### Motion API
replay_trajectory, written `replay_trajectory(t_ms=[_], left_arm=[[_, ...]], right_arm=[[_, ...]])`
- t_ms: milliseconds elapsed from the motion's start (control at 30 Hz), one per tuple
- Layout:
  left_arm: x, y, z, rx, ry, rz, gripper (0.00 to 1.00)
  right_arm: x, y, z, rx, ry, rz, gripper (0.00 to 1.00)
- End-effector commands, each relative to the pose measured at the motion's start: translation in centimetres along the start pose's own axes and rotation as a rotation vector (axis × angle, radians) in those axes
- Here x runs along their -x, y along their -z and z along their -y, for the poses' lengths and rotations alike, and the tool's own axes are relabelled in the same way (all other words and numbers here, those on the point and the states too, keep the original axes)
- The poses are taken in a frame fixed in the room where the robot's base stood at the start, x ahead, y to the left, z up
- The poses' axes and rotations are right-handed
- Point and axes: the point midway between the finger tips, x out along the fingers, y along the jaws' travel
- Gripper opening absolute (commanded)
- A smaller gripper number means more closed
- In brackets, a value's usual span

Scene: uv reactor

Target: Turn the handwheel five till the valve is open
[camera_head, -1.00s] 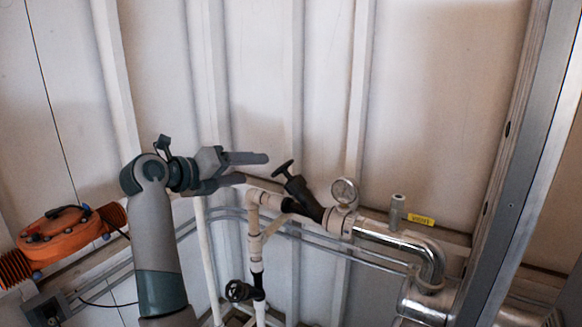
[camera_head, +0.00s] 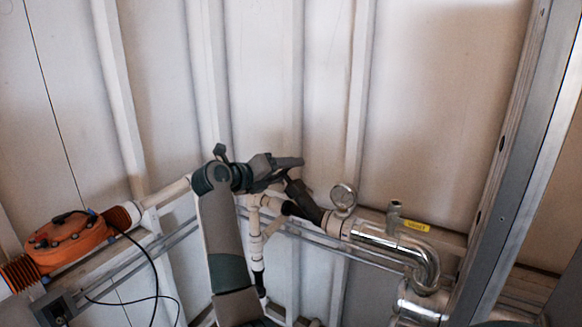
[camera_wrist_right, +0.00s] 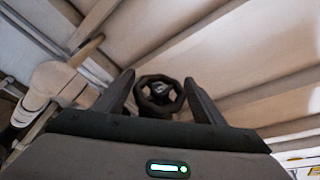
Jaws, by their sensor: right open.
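In the right wrist view, a dark handwheel (camera_wrist_right: 159,95) with a round rim and a central hub lies between the fingers of my right gripper (camera_wrist_right: 158,82). The fingers are open, with a visible gap on each side of the rim. In the head view, my right gripper (camera_head: 294,170) is at the top end of the tilted black valve (camera_head: 305,202) and hides most of its handwheel. I can read no number on the wheel. My left gripper is not in view.
A pressure gauge (camera_head: 343,196) stands just right of the valve, with a chrome pipe (camera_head: 385,240) beyond it. A yellow tag (camera_head: 416,226) hangs near. An orange housing (camera_head: 68,240) with a black cable is at left. The ribbed wall (camera_head: 260,80) above is bare.

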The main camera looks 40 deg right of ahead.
Motion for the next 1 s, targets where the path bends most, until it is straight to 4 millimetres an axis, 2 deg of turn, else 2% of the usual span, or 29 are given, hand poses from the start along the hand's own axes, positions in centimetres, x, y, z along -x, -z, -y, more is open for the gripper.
replay_trajectory(t_ms=[100, 233, 633, 733, 767, 1000], left_arm=[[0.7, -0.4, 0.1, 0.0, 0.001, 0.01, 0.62], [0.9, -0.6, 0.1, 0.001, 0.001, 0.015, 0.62], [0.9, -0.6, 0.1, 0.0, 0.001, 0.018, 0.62], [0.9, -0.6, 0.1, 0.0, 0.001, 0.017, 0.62], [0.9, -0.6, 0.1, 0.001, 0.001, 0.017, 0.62], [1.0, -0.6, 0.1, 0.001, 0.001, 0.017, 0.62]], right_arm=[[-1.5, -0.1, 0.2, 0.001, 0.003, 0.001, 0.63], [-2.5, -0.1, 0.0, 0.002, 0.001, 0.0, 0.63], [-2.9, 0.0, 0.0, 0.0, 0.0, 0.0, 0.63], [-2.9, 0.0, 0.0, 0.0, 0.0, 0.001, 0.39], [-2.9, 0.0, 0.0, 0.0, 0.0, 0.001, 0.36], [-2.9, 0.0, 0.0, 0.001, -0.008, 0.0, 0.36]])
